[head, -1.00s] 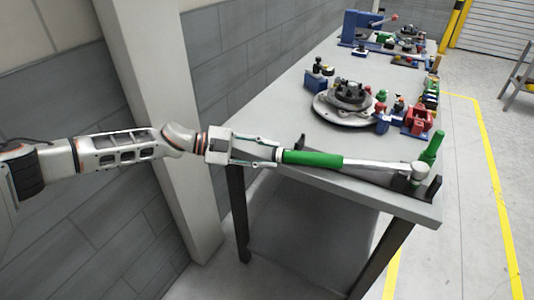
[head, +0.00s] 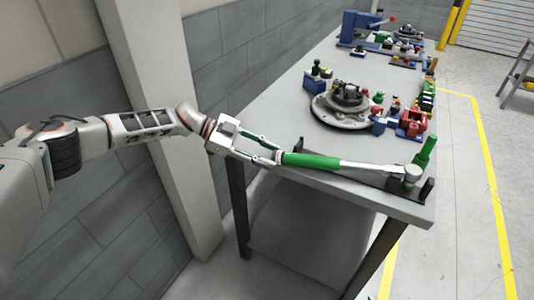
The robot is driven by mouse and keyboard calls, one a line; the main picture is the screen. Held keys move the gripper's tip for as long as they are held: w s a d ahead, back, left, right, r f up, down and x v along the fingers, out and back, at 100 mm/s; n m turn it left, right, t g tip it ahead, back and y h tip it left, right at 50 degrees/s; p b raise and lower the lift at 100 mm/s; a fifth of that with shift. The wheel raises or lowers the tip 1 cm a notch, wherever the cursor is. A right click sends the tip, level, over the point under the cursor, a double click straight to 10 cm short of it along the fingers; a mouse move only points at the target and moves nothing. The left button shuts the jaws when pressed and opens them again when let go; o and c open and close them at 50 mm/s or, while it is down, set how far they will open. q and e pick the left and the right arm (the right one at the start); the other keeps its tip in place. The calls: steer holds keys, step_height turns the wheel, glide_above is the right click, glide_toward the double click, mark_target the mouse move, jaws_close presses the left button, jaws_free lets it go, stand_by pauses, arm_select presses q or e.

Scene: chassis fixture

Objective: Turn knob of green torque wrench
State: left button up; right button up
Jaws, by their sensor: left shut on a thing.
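A torque wrench (head: 350,165) with a green handle and a silver shaft lies along the near edge of the grey table. Its head at the right sits by a dark holder (head: 428,190), and a green upright grip (head: 425,152) rises there. My left gripper (head: 278,158) comes in from the left, with its fingers closed around the knob end at the left of the green handle. The fingers hide most of the knob. My right gripper does not show.
The grey table (head: 270,110) has a round metal fixture (head: 345,106) in its middle, with blue and red blocks (head: 412,122) beside it. Blue clamps (head: 360,28) stand at the far end. A pale pillar (head: 150,90) is close to my left arm.

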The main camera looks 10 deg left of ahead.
arm_select(q)
steer(key=shift+w+f+n+g+b, duration=0.1)
steer(key=shift+w+n+g+b, duration=0.05)
steer(key=shift+n+g+b, duration=0.55)
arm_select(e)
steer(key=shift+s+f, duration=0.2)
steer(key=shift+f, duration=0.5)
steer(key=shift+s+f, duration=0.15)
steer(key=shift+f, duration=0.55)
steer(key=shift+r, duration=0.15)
arm_select(q)
steer(key=o, duration=1.1)
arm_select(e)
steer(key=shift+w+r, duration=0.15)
arm_select(q)
steer(key=v, duration=1.2)
steer(key=shift+d, duration=0.1)
